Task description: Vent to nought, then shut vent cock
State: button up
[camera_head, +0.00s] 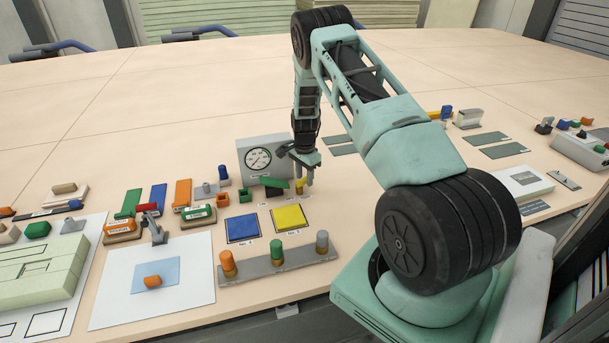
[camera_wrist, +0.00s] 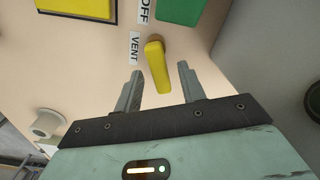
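The yellow vent cock handle (camera_wrist: 158,68) is beside a "VENT" label (camera_wrist: 134,48) in the wrist view. It lies slightly slanted between the fingers of my gripper (camera_wrist: 160,72), with a gap on each side. My gripper is open and holds nothing. In the head view my gripper (camera_head: 304,178) is low in front of the gauge box, and the yellow handle (camera_head: 299,187) is partly hidden by it. The pressure gauge (camera_head: 258,160) has a white dial on a grey box; its reading is too small to tell.
A green handle (camera_head: 276,183) is just left of the vent cock; an "OFF" label (camera_wrist: 145,11) is near it. Blue (camera_head: 242,228) and yellow (camera_head: 289,218) pads and a grey rail (camera_head: 280,265) with coloured knobs are in front. The table behind the gauge is clear.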

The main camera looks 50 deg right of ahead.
jog(key=shift+f, duration=0.1)
grip_shut()
jog(key=shift+n, duration=0.3)
jog(key=shift+w+f+n+b, duration=0.1)
jog(key=shift+w+n+b, duration=0.15)
jog(key=shift+n+b, duration=0.6)
jog(key=n, duration=0.1)
jog(key=n+b, duration=0.1)
jog(key=n, duration=0.1)
jog(key=shift+w+n, duration=0.25)
jog(key=shift+w, duration=0.15)
jog(key=n, duration=0.1)
jog(key=n+b, duration=0.1)
jog(key=n, duration=0.1)
jog(key=shift+w+a+n+b, duration=0.25)
jog(key=shift+w+n+b, duration=0.05)
jog(key=shift+n, duration=0.1)
jog(key=shift+w+a+n+b, duration=0.15)
jog(key=shift+n+b, duration=0.05)
jog(key=shift+n, duration=0.7)
jog(key=shift+w+a+n+b, duration=0.1)
jog(key=shift+a+n+b, duration=0.05)
jog(key=shift+n, duration=0.75)
